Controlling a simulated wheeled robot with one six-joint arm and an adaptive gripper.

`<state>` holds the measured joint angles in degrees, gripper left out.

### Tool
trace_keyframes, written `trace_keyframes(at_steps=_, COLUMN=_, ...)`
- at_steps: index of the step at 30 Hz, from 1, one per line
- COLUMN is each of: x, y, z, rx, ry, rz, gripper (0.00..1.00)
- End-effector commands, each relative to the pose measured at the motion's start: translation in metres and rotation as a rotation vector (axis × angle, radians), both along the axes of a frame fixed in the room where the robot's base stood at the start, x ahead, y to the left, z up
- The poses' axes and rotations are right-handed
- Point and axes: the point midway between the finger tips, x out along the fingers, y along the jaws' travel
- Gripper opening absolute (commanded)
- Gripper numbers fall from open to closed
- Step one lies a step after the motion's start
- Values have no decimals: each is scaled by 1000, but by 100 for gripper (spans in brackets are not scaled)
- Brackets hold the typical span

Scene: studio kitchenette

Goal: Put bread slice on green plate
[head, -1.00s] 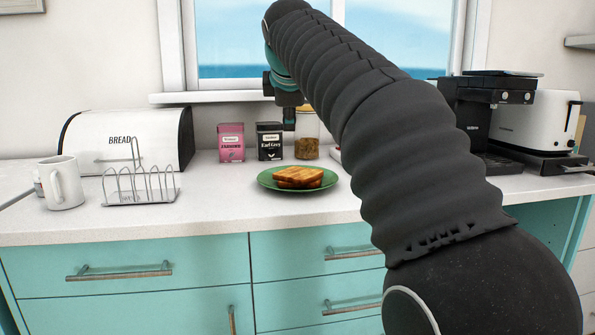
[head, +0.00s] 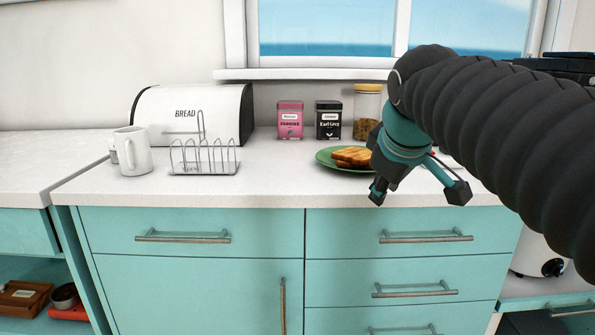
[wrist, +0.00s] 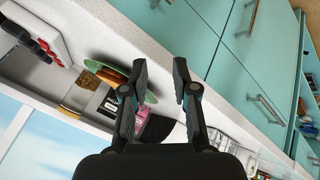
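The green plate (head: 327,160) lies on the white counter, with toasted bread slices (head: 350,156) stacked on it. My gripper covers the right part of the plate and bread in the head view. My gripper (head: 418,192) is in front of the plate and to its right, with its fingers spread and nothing between them. In the wrist view the fingers (wrist: 160,82) stand apart and empty. The plate (wrist: 92,66) and some bread (wrist: 113,77) show just left of the left finger, which partly hides them.
A toast rack (head: 205,168) with no bread in it, a white mug (head: 132,152) and a bread bin (head: 172,112) stand left. Pink (head: 290,120) and black (head: 328,120) tins and a jar (head: 367,112) stand behind the plate. The counter between rack and plate is clear.

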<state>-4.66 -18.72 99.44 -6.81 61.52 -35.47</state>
Motion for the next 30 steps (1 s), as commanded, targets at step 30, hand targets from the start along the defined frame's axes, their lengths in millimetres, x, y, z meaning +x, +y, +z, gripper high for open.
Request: trace_keyframes(at_steps=30, x=-178, y=-10, z=-228, rx=450, ry=148, rz=-593, gripper=28)
